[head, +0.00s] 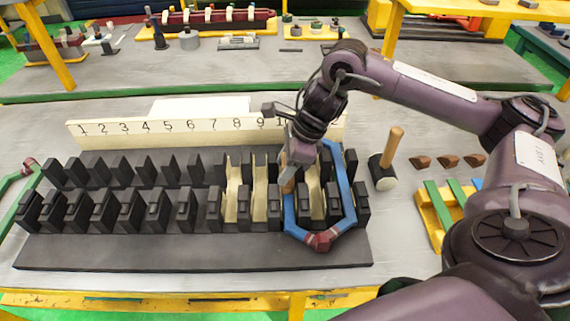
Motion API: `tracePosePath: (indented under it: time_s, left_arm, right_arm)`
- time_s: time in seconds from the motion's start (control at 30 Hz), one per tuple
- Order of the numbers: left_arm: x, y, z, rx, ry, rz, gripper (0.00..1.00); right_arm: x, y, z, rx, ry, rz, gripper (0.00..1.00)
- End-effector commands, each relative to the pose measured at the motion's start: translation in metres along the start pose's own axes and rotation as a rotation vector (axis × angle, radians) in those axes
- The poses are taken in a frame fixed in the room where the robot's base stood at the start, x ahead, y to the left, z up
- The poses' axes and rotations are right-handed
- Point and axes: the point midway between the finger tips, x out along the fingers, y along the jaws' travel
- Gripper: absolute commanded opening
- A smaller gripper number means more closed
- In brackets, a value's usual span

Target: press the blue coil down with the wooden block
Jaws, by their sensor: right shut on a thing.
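The blue coil (346,189), a hexagonal loop with dark red wrapped ends, lies at the right end of the black slotted stator block (190,252). Its two long sides run along slots near the right end. My right gripper (291,172) points down over the coil's left side and is shut on the wooden block (287,186), a small brown piece mostly hidden by the fingers. The block is at the coil's left side; I cannot tell whether they touch. My left gripper is not in view.
A numbered board (175,127) stands behind the stator. A mallet (386,165) and several brown wedges (447,161) lie to the right, near a yellow tray (432,220) with green strips. A green coil (22,195) is at the left edge. Cream liners (259,190) sit in some slots.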

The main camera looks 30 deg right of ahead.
Motion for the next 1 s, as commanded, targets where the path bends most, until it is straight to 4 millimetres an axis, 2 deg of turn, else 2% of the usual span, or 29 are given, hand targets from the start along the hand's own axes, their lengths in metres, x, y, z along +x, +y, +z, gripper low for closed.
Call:
tracePosePath:
  time_s: [1.0]
  left_arm:
    - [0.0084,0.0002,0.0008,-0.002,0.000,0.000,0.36]
  right_arm:
    - [0.0071,0.0003,-0.0031,0.000,0.001,0.001,0.07]
